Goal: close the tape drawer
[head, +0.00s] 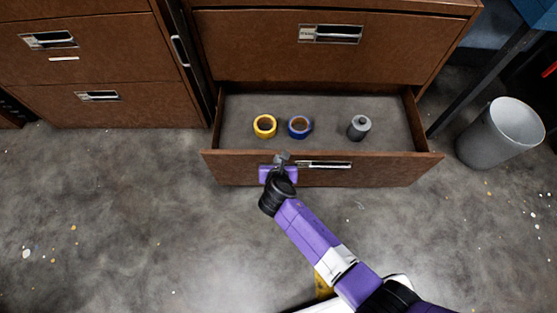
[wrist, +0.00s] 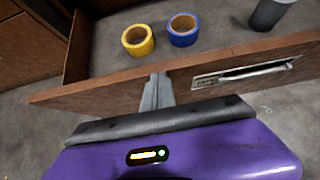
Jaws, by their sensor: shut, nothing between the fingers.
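The tape drawer (head: 390,168) is the bottom drawer of the brown cabinet and stands pulled out. It holds a yellow tape roll (head: 265,126), a blue tape roll (head: 299,127) and a grey canister (head: 359,128). The drawer front also shows in the wrist view (wrist: 90,98), with its metal handle (wrist: 243,74) to the right of my fingers. My gripper (head: 283,157) is shut and empty at the drawer front, left of the handle. In the wrist view its fingertips (wrist: 157,78) reach the top edge of the front; I cannot tell whether they touch it.
A closed upper drawer (head: 400,50) sits above the open one. Another brown cabinet (head: 90,60) stands to the left. A grey bin (head: 500,130) stands on the floor to the right, near a dark table leg. The concrete floor (head: 130,220) on the left is clear.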

